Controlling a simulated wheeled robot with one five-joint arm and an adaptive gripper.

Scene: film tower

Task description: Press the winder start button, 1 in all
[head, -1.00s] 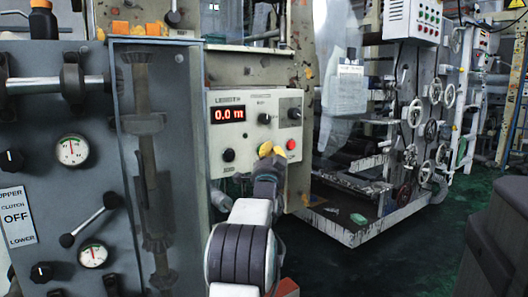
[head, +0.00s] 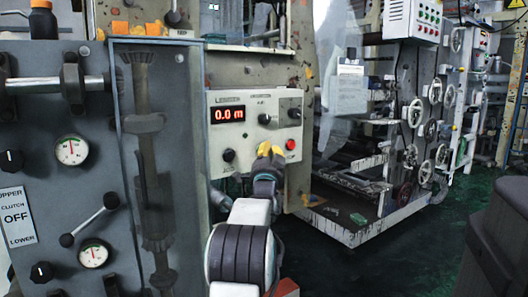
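A pale control panel (head: 243,174) with a red "0.0 m" length display (head: 228,115) faces me on the machine. It carries several dark knobs and a red button (head: 291,144) at its right. I see no button clearly marked as the winder start button; the panel spot behind my fingertips is hidden. My gripper (head: 270,150) has yellow fingertips close together and holds nothing. It is in front of the lower middle of the panel, just left of the red button. I cannot tell whether it touches the panel.
A grey panel with gauges and a lever (head: 90,226) stands at left, beside a clear-covered shaft housing (head: 160,200). A machine with several handwheels (head: 415,115) stands at right. A dark grey box-like object (head: 500,235) is at lower right. Green floor (head: 400,250) between is open.

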